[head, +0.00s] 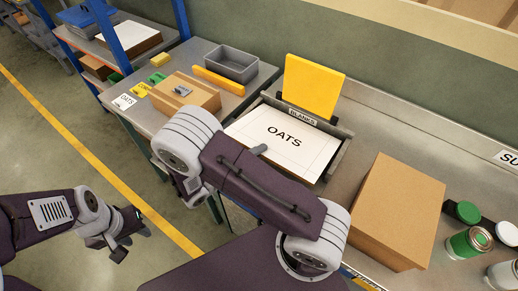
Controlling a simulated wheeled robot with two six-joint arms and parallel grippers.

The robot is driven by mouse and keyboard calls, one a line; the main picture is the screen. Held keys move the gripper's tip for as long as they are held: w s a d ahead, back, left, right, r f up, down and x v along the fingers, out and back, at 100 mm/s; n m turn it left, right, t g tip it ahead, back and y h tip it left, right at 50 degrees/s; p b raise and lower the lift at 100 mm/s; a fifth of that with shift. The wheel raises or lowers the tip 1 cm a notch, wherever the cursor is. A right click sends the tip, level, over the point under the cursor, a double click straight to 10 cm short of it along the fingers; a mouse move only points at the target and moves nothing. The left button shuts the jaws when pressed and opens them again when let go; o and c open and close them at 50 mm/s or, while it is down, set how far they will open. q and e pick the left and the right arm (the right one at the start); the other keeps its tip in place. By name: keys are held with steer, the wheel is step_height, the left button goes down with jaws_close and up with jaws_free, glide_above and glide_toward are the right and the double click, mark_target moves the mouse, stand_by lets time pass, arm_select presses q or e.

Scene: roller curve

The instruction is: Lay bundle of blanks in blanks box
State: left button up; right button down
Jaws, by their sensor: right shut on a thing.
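The bundle of blanks (305,125) is a flat white stack with OATS printed on top.
A yellow panel (312,87) stands behind the box. On the left table are a smaller carton (176,99), a grey bin (232,65) and a yellow bar (218,81).

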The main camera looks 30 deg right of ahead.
steer(key=shift+f+b, duration=0.55)
steer(key=shift+f, duration=0.85)
steer(key=c, duration=1.4)
jaws_free()
steer(key=o, duration=0.8)
